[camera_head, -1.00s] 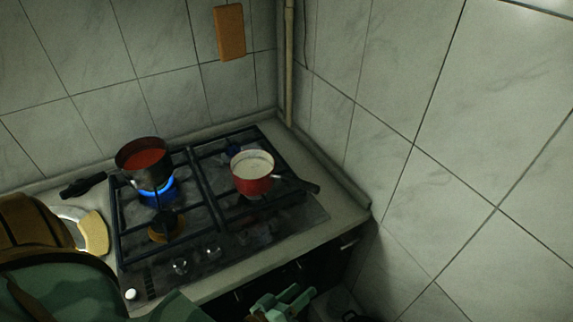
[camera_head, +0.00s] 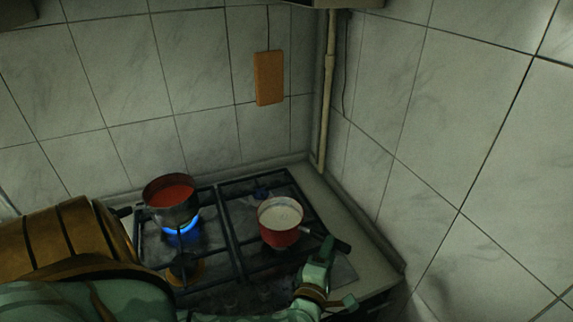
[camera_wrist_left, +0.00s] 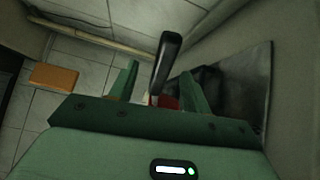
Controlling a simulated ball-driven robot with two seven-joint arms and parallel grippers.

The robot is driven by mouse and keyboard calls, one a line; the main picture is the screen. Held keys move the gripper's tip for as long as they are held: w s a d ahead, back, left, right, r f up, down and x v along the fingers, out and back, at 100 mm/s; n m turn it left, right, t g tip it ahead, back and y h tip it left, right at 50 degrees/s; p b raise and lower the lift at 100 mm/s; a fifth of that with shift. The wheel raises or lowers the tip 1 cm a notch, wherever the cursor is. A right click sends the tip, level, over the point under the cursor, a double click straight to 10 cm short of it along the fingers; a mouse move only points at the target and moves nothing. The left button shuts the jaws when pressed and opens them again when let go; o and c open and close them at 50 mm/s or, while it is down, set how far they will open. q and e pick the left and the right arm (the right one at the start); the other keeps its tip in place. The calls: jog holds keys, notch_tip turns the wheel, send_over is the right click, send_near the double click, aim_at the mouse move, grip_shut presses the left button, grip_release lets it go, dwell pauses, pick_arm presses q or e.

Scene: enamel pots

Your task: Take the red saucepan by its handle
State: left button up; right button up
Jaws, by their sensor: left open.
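The red saucepan (camera_head: 281,238) holds something white and stands on the right side of the hob. Its dark handle (camera_head: 342,246) points right, towards the hob's edge. My left gripper (camera_head: 338,272) is open, just in front of the handle. In the left wrist view, the handle (camera_wrist_left: 166,56) rises between the two open fingers without clear contact on either. Only a little of the pan's red side (camera_wrist_left: 168,102) shows there, low behind the gripper's body. My right gripper is not in view.
A dark pot (camera_head: 173,209) with red contents stands over a lit blue flame at the hob's left. Black grates (camera_head: 232,236) surround both pans. Tiled walls close the back and right. An orange board (camera_head: 268,78) hangs on the back wall. My left arm covers the front left.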

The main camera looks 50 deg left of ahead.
pick_arm(q)
jog(key=x, duration=0.5)
jog(key=shift+w+f, duration=0.3)
jog(key=shift+w, duration=0.1)
jog(key=shift+s, duration=0.1)
grip_shut()
dwell(0.9)
jog(key=shift+r, duration=0.1)
